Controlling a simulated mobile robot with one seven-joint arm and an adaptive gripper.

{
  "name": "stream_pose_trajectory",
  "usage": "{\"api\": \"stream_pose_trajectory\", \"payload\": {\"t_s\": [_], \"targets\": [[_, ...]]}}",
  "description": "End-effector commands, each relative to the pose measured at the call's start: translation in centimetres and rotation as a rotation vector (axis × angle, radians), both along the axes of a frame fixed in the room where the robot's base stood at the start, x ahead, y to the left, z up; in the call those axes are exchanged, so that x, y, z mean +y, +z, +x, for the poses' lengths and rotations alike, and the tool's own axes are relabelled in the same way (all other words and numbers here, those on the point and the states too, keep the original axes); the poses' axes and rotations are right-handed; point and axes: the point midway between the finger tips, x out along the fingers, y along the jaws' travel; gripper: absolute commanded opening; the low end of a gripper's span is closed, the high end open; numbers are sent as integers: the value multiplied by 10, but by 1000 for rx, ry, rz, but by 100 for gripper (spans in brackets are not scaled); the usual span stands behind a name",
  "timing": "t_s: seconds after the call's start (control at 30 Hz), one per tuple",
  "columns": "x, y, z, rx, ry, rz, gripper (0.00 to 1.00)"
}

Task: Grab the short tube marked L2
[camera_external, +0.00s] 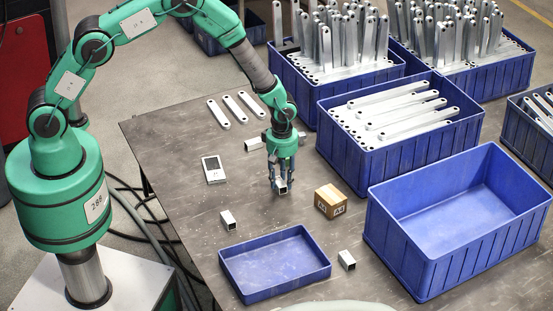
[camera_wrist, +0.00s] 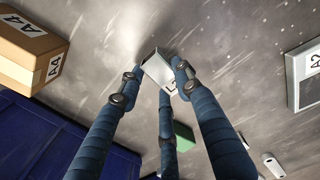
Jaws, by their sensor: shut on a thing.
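My gripper (camera_external: 281,184) has blue fingers and points down, low over the middle of the table. Its fingers are closed around a short silvery square tube (camera_external: 283,188). In the wrist view the tube (camera_wrist: 157,68) sits tilted between the fingertips, with one open end showing. I cannot tell whether the tube touches the table. Two similar short tubes lie on the table, one at the left (camera_external: 228,219) and one right of the shallow tray (camera_external: 346,260); their marks are unreadable.
A small cardboard box (camera_external: 331,201) stands close right of my gripper; its label in the wrist view (camera_wrist: 22,55) reads A4. A shallow blue tray (camera_external: 275,290) lies in front. An empty blue crate (camera_external: 410,255) stands right.

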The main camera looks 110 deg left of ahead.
Motion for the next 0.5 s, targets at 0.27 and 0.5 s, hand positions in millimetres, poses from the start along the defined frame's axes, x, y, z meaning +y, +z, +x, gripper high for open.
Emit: {"api": "stream_pose_trajectory", "payload": {"t_s": [0.27,0.5], "targets": [[0,12,0,0,0,0,7],[-4,38,-6,1,0,-1,7]]}}
